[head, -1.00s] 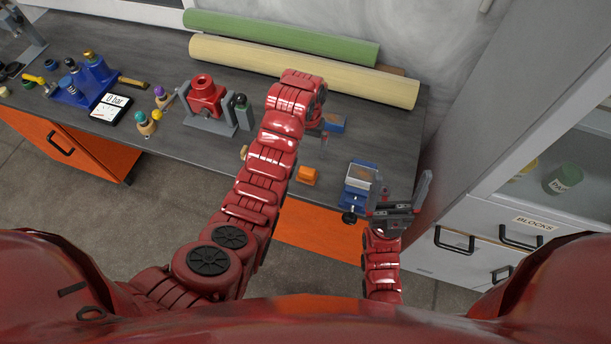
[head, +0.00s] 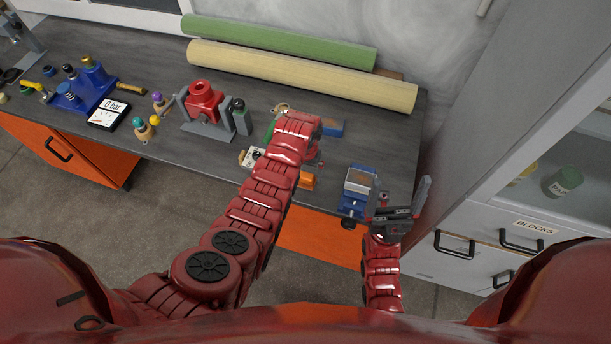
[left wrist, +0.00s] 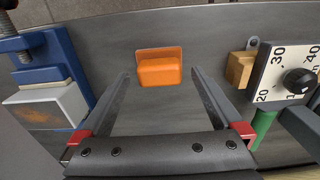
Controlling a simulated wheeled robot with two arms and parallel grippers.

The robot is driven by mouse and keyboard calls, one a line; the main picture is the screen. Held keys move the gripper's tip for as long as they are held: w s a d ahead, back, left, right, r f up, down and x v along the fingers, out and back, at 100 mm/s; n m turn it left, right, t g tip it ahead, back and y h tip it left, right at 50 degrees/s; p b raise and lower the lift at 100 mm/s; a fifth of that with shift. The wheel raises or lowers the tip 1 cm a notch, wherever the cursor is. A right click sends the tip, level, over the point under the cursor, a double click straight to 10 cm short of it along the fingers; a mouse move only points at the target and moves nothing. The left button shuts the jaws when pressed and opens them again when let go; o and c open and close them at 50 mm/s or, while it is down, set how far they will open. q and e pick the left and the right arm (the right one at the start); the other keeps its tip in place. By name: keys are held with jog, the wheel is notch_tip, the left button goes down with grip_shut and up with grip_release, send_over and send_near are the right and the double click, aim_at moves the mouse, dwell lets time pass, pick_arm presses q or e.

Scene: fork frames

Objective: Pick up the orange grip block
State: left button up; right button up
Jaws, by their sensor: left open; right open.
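The orange grip block (head: 307,181) lies near the front edge of the grey workbench, partly hidden by my left arm in the head view. In the left wrist view the orange grip block (left wrist: 158,70) shows whole, centred between and just beyond the tips of my left gripper (left wrist: 160,76). That gripper is open and empty, with a finger on each side of the line to the block. In the head view my left gripper (head: 319,156) is mostly hidden by its wrist. My right gripper (head: 400,193) is open and empty, right of the blue vise.
A blue vise (head: 357,190) stands right of the block. A white dial plate (left wrist: 290,72) and a wooden piece (left wrist: 240,70) lie on the block's other side. A blue block (head: 331,128) lies behind. A red device (head: 204,100) stands further left.

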pick_arm(q)
jog(key=shift+f, duration=0.95)
jog(key=c, duration=1.4)
jog(key=shift+r, duration=0.2)
